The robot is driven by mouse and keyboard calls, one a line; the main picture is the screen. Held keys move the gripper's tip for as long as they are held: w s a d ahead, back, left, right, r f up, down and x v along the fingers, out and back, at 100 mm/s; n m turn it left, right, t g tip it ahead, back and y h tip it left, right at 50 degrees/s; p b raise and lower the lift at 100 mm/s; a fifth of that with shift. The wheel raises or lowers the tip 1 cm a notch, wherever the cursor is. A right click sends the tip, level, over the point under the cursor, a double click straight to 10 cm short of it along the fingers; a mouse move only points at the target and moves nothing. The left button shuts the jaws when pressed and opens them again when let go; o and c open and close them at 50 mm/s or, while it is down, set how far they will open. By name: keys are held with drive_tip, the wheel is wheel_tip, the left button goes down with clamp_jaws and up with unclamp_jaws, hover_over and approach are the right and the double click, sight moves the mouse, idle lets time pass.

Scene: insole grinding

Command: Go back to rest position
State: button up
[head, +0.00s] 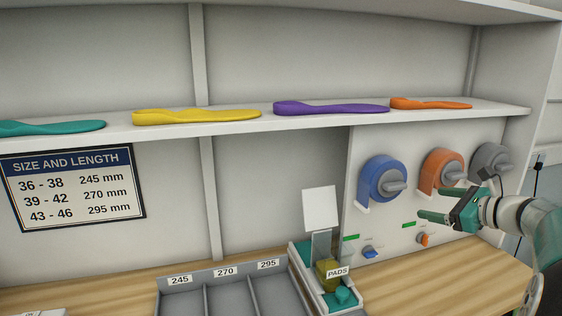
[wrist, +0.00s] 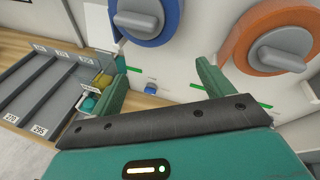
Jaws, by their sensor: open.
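My gripper (head: 432,204) is at the right of the head view, open and empty, with its green fingers apart. It is in front of the white machine panel (head: 358,211), near the orange grinder wheel (head: 434,165) and below the blue grinder wheel (head: 376,177). In the wrist view the two fingers (wrist: 163,86) stand apart with nothing between them, and the panel shows beyond. The blue wheel (wrist: 166,30) is above the gap, and the orange wheel (wrist: 246,62) is to the right.
Teal (head: 60,128), yellow (head: 195,117), purple (head: 330,108) and orange (head: 432,104) insoles lie on the shelf. A grey divided tray (head: 193,303) and a pads box (head: 301,262) sit on the wooden bench (head: 450,275). A grey wheel (head: 476,159) is behind my gripper. The bench front right is clear.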

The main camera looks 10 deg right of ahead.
drive_tip(key=s+a+f+n+g, duration=0.25)
drive_tip(key=a+n, duration=0.35)
drive_tip(key=a, duration=0.6)
drive_tip(key=s+a+f+n+g, duration=0.2)
drive_tip(key=a+n+g, duration=0.25)
drive_tip(key=a, duration=0.65)
drive_tip(key=s+a+f+n+h, duration=0.2)
drive_tip(key=s+a+f+n, duration=0.1)
drive_tip(key=s+a+n, duration=0.3)
drive_tip(key=s+a+f+n+g+h, duration=0.1)
drive_tip(key=s+a+n, duration=0.4)
drive_tip(key=s+n, duration=0.5)
wheel_tip(320, 180, down, 3)
drive_tip(key=shift+s+a+r+n+h, duration=0.1)
drive_tip(key=shift+s+a+n+h, duration=0.3)
drive_tip(key=shift+n+h, duration=0.55)
drive_tip(key=shift+s, duration=0.1)
